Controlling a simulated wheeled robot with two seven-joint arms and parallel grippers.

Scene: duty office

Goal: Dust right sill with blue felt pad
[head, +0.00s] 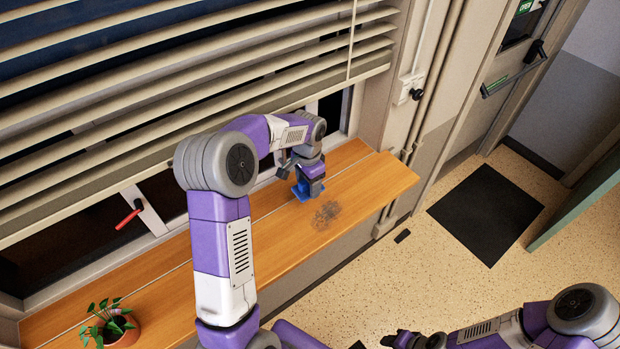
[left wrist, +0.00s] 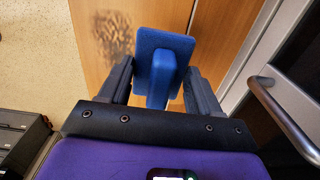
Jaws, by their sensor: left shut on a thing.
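The blue felt pad (head: 302,191) is at the wooden sill (head: 364,190), near its right end, under my left gripper (head: 309,184). In the left wrist view the pad (left wrist: 165,58) has a block-like grip, and the fingers of my left gripper (left wrist: 158,88) are shut on that grip. I cannot tell whether the pad touches the sill. A dark smudge of dust (head: 326,215) lies on the sill just right of and nearer than the pad; it also shows in the left wrist view (left wrist: 112,36). My right gripper (head: 405,341) is low at the bottom edge, away from the sill; its jaws are unclear.
A potted plant (head: 112,328) stands on the sill's left part. Slatted blinds (head: 180,70) hang over the window behind the sill. A red window handle (head: 129,215) juts out there. A black mat (head: 485,213) lies on the floor before a door at the right.

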